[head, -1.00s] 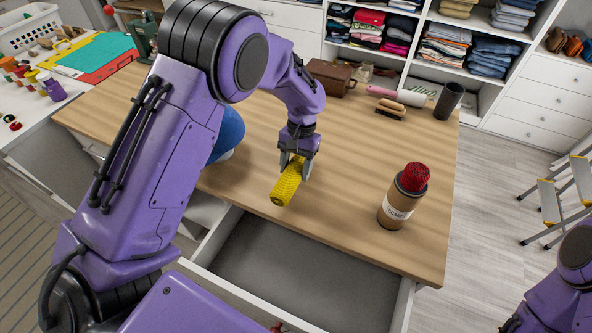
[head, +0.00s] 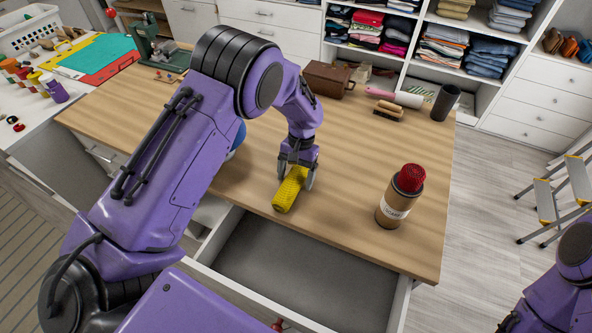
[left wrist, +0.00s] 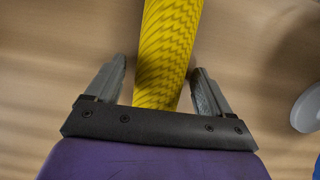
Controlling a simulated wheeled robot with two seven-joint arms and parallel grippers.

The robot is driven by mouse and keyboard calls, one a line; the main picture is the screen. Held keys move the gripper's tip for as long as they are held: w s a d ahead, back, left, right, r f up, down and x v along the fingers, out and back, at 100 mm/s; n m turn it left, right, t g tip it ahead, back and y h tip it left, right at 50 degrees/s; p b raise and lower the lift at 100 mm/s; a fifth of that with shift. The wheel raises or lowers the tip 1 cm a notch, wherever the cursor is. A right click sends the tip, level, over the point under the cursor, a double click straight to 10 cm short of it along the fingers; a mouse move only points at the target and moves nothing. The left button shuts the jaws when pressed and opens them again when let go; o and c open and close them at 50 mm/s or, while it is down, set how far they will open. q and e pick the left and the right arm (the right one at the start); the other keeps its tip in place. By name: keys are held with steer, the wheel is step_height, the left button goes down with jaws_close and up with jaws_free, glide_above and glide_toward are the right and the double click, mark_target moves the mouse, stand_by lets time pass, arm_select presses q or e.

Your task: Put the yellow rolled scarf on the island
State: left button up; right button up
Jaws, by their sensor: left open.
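The yellow rolled scarf (head: 287,193) lies on the wooden top of the island (head: 350,200), near its front edge above an open drawer. My left gripper (head: 296,184) is over the scarf's far end with its fingers pointing down. In the left wrist view the scarf (left wrist: 168,45) runs between the two open fingers (left wrist: 158,85), with a gap visible at each side. The scarf's far end is partly hidden by the gripper. My right arm shows at the lower right edge, but its gripper is outside the picture.
An open, empty-looking drawer (head: 300,265) juts out below the front edge.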

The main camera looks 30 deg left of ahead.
arm_select(q)
steer(key=b+v, duration=0.3)
steer(key=v, duration=0.8)
steer(key=shift+w+r, duration=0.15)
steer(key=shift+r, duration=0.45)
steer(key=shift+a+f, duration=0.1)
